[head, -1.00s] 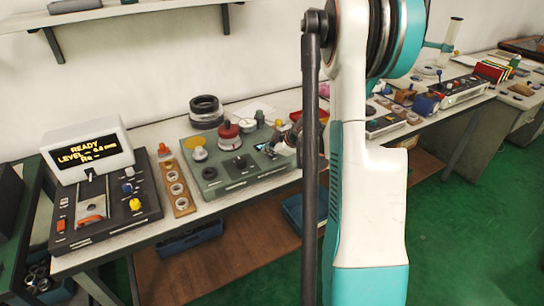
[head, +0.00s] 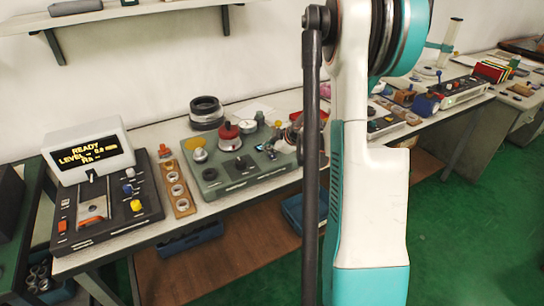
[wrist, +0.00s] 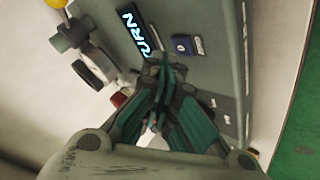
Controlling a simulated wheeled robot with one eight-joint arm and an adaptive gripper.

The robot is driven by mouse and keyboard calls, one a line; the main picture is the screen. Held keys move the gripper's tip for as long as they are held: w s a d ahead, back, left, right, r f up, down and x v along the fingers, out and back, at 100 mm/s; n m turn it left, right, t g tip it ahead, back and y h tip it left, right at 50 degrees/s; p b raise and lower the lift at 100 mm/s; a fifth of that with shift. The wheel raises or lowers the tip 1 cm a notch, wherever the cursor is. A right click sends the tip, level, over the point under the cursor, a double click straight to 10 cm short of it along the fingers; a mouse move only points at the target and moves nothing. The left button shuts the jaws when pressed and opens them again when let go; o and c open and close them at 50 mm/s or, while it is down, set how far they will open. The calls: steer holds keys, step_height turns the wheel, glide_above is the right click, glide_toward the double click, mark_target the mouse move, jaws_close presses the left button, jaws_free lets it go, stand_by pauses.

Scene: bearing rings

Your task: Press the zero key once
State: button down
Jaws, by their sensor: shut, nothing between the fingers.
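A green-grey instrument box (head: 216,184) stands on the bench, left of my arm in the head view. Its face fills much of the wrist view (wrist: 208,14). A small blue key (wrist: 183,44) with a pale mark sits there beside a lit display (wrist: 136,32) reading "TURN". I cannot read the key's mark, so I cannot tell whether it is the zero key. My gripper (wrist: 162,62) is shut and empty, its tips over the panel below the display and the blue key. Contact cannot be told. In the head view the fingertips are not clear.
Left of the box are a wooden strip with rings (head: 177,190) and a dark unit (head: 110,222) with coloured knobs and a "READY" screen (head: 88,152). On the box stand a red-topped round part (head: 229,135) and a black knob (head: 241,163). Dark rings (head: 206,112) stand behind.

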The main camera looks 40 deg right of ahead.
mark_target(270, 157)
steer(key=shift+r, duration=0.1)
steer(key=shift+r+p, duration=1.6)
steer(key=shift+r, duration=0.85)
